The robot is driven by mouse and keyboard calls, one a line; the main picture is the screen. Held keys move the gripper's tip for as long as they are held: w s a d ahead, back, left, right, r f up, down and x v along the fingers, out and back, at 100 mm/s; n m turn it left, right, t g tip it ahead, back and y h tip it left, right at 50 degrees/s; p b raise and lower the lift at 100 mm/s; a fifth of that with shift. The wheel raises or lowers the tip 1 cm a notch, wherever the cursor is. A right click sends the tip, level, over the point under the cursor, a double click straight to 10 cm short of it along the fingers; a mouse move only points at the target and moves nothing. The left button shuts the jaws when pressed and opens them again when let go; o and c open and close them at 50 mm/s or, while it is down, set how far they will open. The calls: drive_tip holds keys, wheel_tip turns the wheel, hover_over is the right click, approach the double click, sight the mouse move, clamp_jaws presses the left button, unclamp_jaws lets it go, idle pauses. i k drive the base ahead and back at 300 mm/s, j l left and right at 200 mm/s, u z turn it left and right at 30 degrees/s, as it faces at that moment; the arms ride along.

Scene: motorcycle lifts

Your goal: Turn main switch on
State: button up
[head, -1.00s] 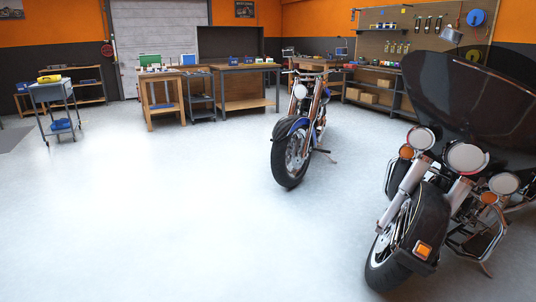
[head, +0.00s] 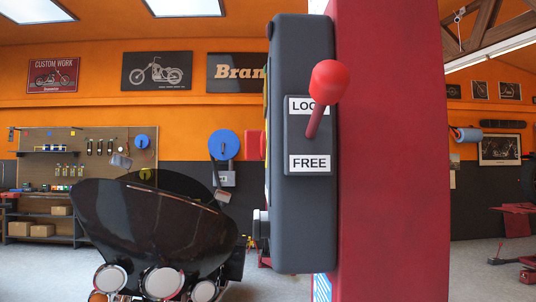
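A dark grey control box (head: 303,225) is mounted on a red post (head: 392,160), close in front of me in the head view. A lever with a red ball knob (head: 328,82) sticks out of its near face, between a partly covered label that looks like LOCK and a label reading FREE. The lever points up. On the box's left side, seen edge-on, are a red knob (head: 252,144) with a yellow edge behind it and a grey knob lower down (head: 260,223). The red and yellow part looks like a rotary switch; its position cannot be told. My gripper is not in view.
A motorcycle (head: 150,235) with a dark windshield stands left of the box. A pegboard (head: 85,155) and shelves are along the back left wall. Red equipment (head: 515,222) stands at the far right. Grey floor shows right of the post.

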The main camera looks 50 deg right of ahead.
sight(256, 139)
drive_tip(key=i+j+z, duration=0.1)
drive_tip(key=z, duration=0.3)
drive_tip(key=i+j+z, duration=0.15)
drive_tip(key=z, duration=0.2)
drive_tip(key=i+j+z, duration=0.1)
drive_tip(key=z, duration=0.3)
drive_tip(key=i+j+z, duration=0.2)
drive_tip(key=j+z, duration=0.2)
drive_tip(key=i+j+z, duration=0.15)
drive_tip(key=j+z, duration=0.25)
drive_tip(key=l, duration=0.1)
